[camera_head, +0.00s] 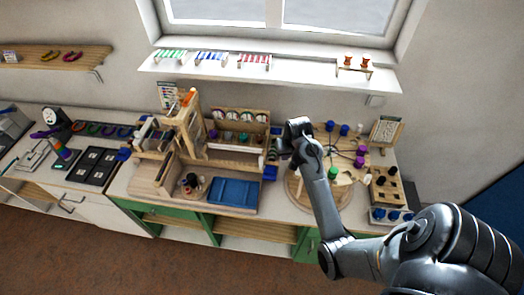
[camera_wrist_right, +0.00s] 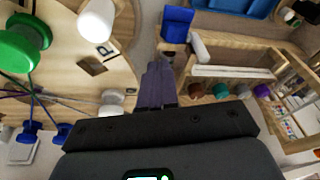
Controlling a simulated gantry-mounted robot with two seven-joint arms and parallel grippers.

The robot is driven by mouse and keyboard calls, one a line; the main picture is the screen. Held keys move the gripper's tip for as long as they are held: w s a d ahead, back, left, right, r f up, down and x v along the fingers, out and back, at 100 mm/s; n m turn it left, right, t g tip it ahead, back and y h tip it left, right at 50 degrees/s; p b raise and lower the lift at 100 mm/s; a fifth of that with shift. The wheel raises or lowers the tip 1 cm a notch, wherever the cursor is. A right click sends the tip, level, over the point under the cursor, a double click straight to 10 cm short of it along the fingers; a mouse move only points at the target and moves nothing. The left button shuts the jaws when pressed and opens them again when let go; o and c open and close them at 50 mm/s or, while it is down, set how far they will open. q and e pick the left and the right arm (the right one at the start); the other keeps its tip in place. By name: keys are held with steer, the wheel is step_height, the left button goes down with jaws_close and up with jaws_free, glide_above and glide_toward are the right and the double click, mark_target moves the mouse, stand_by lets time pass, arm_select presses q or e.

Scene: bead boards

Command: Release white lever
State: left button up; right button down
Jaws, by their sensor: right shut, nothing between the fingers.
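My right gripper (camera_head: 275,156) is at the right end of the wooden bead station in the head view. In the right wrist view its dark fingers (camera_wrist_right: 155,82) are together with nothing between them. A short white bar, which looks like the white lever (camera_wrist_right: 200,47), lies just beyond and right of the fingertips, beside a blue block (camera_wrist_right: 177,22). The fingertips appear apart from it. In the head view my gripper and arm hide that spot, and the blue block (camera_head: 270,173) shows just below. My left gripper is not in view.
A round wooden board with pegs stands right of the gripper, with a green spool (camera_wrist_right: 22,44) and a white spool (camera_wrist_right: 97,20) close by. A blue tray (camera_head: 233,192) lies to the left. A row of coloured knobs (camera_wrist_right: 220,91) sits along the station.

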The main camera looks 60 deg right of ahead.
steer(key=w+m+y+p, duration=0.1)
steer(key=w+d+r+m+t+y+p, duration=0.1)
steer(key=w+d+m+y+p, duration=0.1)
steer(key=w, duration=0.1)
steer(key=shift+w+d+r+m+y, duration=0.1)
steer(key=shift+r+m+y, duration=0.2)
steer(key=shift+m, duration=0.1)
steer(key=shift+f, duration=0.1)
glide_above(261, 163)
steer(key=s+d, duration=0.2)
steer(key=s, duration=0.1)
step_height(261, 163, down, 8)
steer(key=shift+d+r+p, duration=0.1)
steer(key=shift+p, duration=0.3)
steer(key=shift+w+f, duration=0.15)
steer(key=shift+f, duration=0.45)
